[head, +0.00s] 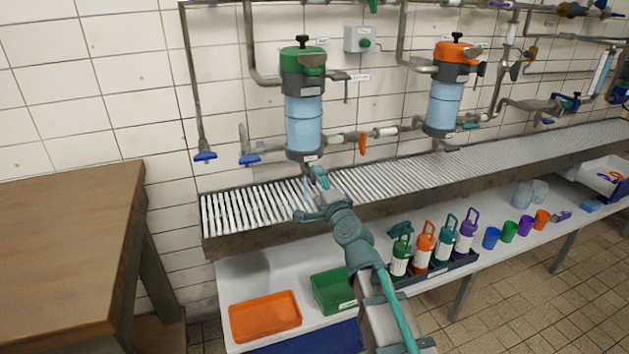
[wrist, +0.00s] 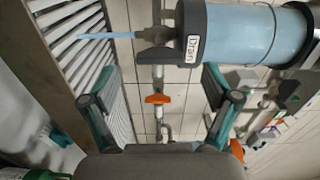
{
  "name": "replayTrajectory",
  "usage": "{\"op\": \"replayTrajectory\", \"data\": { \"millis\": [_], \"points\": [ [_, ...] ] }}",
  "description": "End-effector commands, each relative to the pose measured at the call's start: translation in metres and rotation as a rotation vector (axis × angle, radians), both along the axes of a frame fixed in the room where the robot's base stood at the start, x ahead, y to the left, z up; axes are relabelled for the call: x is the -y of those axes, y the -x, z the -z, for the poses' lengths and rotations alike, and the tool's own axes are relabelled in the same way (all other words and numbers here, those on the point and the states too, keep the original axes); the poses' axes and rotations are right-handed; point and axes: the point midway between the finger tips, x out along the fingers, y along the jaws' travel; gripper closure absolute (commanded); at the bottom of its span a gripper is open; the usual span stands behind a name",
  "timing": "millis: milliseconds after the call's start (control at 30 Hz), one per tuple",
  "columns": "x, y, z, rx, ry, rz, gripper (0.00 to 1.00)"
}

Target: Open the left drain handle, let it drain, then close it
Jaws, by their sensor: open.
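The left filter vessel (head: 304,115) has a green top and a clear body full of light blue liquid. In the wrist view its lower end (wrist: 250,35) carries a "Drain" label. A dark grey drain handle (wrist: 155,60) shows beside that end. A thin light blue stream (wrist: 105,36) runs from the drain outlet; it shows faintly in the head view (head: 305,188), falling to the grate. My gripper (head: 313,196) is just below the vessel. Its fingers are spread around empty space in the wrist view (wrist: 160,80), with the handle just beyond the tips. In the head view the handle is largely hidden.
A slatted drain grate (head: 250,212) runs under the pipes. An orange pipe handle (head: 362,145) is right of the vessel and blue handles (head: 250,159) are left. An orange-topped vessel (head: 445,100) stands further right. A wooden table (head: 70,220) fills the left; bottles and trays are below.

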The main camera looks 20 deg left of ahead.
Motion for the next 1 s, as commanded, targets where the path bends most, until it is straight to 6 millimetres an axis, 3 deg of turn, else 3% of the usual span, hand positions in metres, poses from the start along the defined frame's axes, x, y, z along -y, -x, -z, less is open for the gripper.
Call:
{"op": "replayTrajectory", "data": {
  "millis": [200, 400, 867, 1000],
  "points": [
    [0.031, 0.038, 0.0, 0.001, -0.001, 0.001, 0.12],
    [0.047, 0.058, 0.0, 0.001, 0.001, -0.001, 0.12],
    [0.05, 0.061, 0.0, 0.006, 0.008, -0.001, 0.12],
    [0.041, 0.069, 0.011, 0.02, 0.098, -0.057, 0.12]
  ]
}}
